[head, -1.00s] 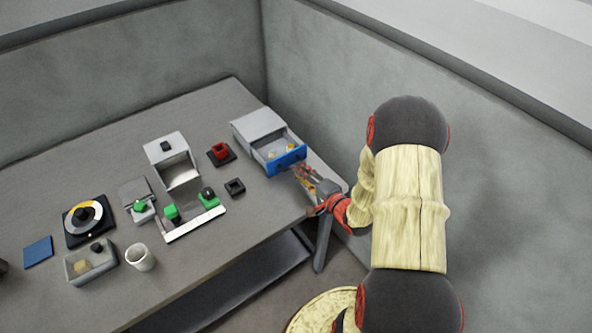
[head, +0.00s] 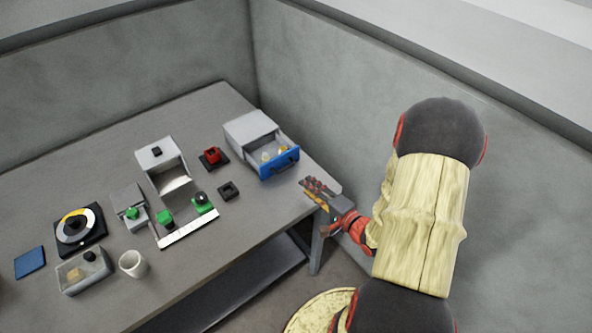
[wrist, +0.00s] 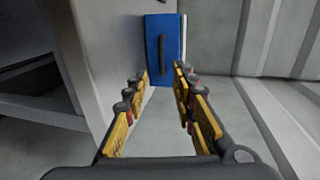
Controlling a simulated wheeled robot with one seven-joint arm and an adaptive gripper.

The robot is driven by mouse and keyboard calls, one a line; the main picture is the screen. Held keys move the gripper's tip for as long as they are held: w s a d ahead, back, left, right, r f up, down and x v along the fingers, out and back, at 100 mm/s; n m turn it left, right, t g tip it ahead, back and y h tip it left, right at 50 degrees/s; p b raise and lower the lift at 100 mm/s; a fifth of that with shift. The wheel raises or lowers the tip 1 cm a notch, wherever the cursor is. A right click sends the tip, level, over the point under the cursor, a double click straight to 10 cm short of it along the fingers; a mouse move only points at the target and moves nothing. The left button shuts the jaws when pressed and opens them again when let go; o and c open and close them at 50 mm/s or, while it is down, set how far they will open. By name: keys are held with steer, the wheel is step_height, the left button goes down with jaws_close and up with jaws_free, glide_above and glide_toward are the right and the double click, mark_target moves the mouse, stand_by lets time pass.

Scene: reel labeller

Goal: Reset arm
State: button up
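My gripper (head: 318,190) is at the right front edge of the table, a little in front of and apart from the drawer. In the wrist view its fingers (wrist: 160,105) are spread with nothing between them. The blue drawer front (head: 280,163) with its dark handle belongs to a grey drawer box (head: 248,132), and it is pulled open with small yellowish items inside. The blue front also shows beyond the fingers in the wrist view (wrist: 153,55).
On the table (head: 95,148) stand a white and grey labeller (head: 160,156) with green parts, a red block on a dark base (head: 213,157), a small black holder (head: 229,191), a reel on a black plate (head: 78,226), a grey bin (head: 82,275), a white cup (head: 133,264) and a blue pad (head: 30,263). Walls stand behind and right.

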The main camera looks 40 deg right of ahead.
steer(key=shift+w, duration=0.1)
steer(key=w+r+n, duration=0.1)
steer(key=w+d+n+g+h, duration=0.1)
steer(key=w+r+n+g, duration=0.1)
steer(key=shift+w+d+r+n, duration=0.2)
steer(key=shift+d+r+n, duration=0.1)
steer(key=shift+d, duration=0.1)
step_height(320, 180, up, 12)
steer(key=a+n+g+h, duration=0.3)
steer(key=n+g, duration=0.1)
steer(key=n, duration=0.2)
steer(key=s+a+r+n+g+y, duration=0.1)
steer(key=s+a+r+n, duration=0.3)
steer(key=s+a, duration=0.5)
steer(key=s+a+r+n+g+y, duration=0.2)
steer(key=s+a+r+n+g, duration=0.1)
steer(key=s+a, duration=0.5)
step_height(320, 180, up, 2)
steer(key=shift+s+a+n, duration=0.35)
steer(key=shift+a+n, duration=0.15)
steer(key=shift+a, duration=0.45)
